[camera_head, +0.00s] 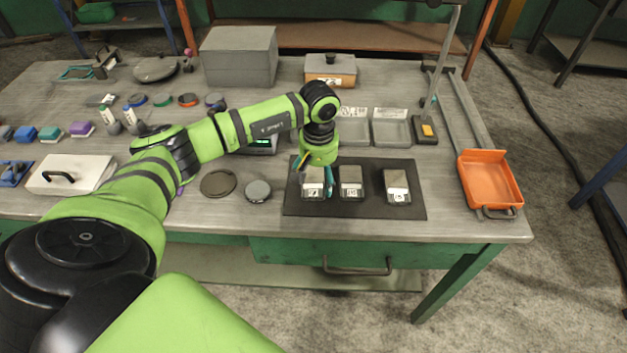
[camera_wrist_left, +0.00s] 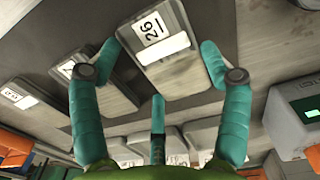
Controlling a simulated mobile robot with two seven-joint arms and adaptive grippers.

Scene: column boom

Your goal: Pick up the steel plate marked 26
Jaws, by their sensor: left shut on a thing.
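The steel plate marked 26 (camera_wrist_left: 165,65) lies between my teal fingers in the left wrist view, with its label readable. In the head view this plate (camera_head: 312,190) is the leftmost of three on a dark mat (camera_head: 350,210), partly hidden by my fingers. My left gripper (camera_head: 315,184) reaches down over it from above and is shut on it; its fingertips (camera_wrist_left: 160,50) sit at the plate's two sides. I cannot tell whether the plate is clear of the mat. My right gripper is not in view.
Two more plates, a middle one (camera_head: 351,181) and a right one (camera_head: 397,186), lie close beside it. Two grey trays (camera_head: 391,130) stand behind the mat. An orange bin (camera_head: 489,178) is at the table's right edge. A dark disc (camera_head: 218,183) lies to the left.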

